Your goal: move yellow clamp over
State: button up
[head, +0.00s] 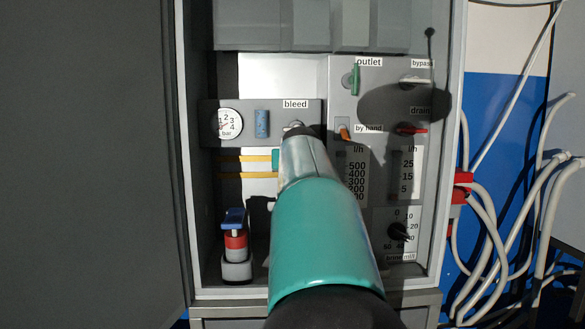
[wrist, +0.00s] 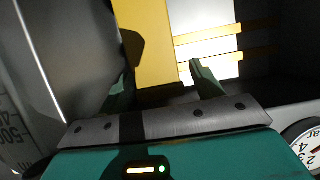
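A yellow block, which I take to be the yellow clamp (wrist: 156,40), shows in the wrist view, straight ahead of my gripper (wrist: 160,68). Two dark green fingers stand apart, one on each side of the block's near end. A gap shows between the right finger and the block; contact at the left finger is unclear. A dark shadow falls on the block's left edge. In the head view my arm hides the clamp and most of the gripper.
Two yellow strips (head: 248,158) cross the cabinet's inside left of my arm. A pressure gauge (head: 229,124), a blue-handled red valve (head: 236,240), a green outlet handle (head: 355,80) and a black brine/mill knob (head: 399,231) surround it. White hoses (head: 490,215) hang outside right.

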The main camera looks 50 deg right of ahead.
jog(key=c, duration=1.3)
jog(key=shift+c, duration=0.2)
